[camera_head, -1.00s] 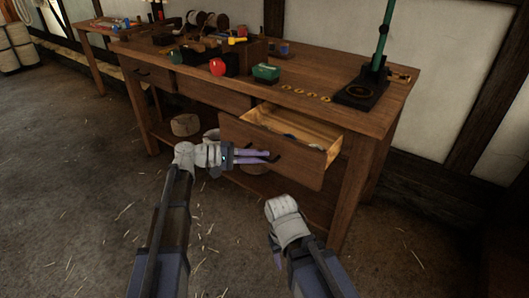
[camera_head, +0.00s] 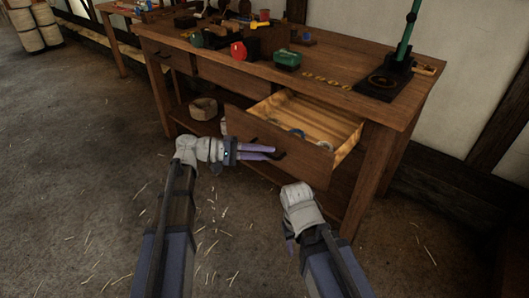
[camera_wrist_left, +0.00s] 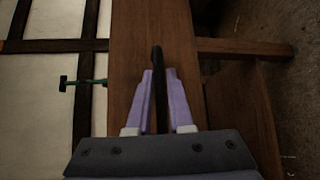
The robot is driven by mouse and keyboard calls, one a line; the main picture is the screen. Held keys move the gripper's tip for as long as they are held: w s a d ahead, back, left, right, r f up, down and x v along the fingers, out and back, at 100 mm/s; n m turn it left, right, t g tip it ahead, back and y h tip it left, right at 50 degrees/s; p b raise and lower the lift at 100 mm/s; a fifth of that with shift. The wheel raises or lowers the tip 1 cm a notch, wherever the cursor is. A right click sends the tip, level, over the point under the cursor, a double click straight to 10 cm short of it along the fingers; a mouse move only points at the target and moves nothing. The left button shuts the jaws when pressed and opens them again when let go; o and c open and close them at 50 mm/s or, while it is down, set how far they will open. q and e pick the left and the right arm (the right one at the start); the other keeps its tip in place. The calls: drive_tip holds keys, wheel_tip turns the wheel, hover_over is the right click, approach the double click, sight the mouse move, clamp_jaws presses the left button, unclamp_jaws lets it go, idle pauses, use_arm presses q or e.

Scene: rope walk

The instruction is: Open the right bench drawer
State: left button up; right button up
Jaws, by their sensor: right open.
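The right bench drawer (camera_head: 278,139) stands pulled out from the wooden bench, its pale inside (camera_head: 310,120) showing a few small items. My left gripper (camera_head: 274,153) is at its dark handle (camera_head: 281,155). In the left wrist view the purple fingers (camera_wrist_left: 160,88) lie on both sides of the black handle (camera_wrist_left: 156,60), closed around it, against the drawer's brown front (camera_wrist_left: 127,60). My right gripper (camera_head: 291,243) is in front of the bench's right end, below the drawer, apart from it and empty. Its fingers are mostly hidden behind its own wrist.
The bench top (camera_head: 340,77) carries a green tin (camera_head: 287,60), a red round object (camera_head: 238,51), several brass rings and a green-posted press (camera_head: 385,82). A round wooden block (camera_head: 203,108) sits on the lower shelf. The straw-strewn floor (camera_head: 90,190) is clear in front.

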use_arm(q)
drive_tip(key=o, duration=0.4)
drive_tip(key=shift+c, duration=0.2)
drive_tip(key=s+a+r+p, duration=0.1)
drive_tip(key=a, duration=0.6)
drive_tip(key=shift+a, duration=0.3)
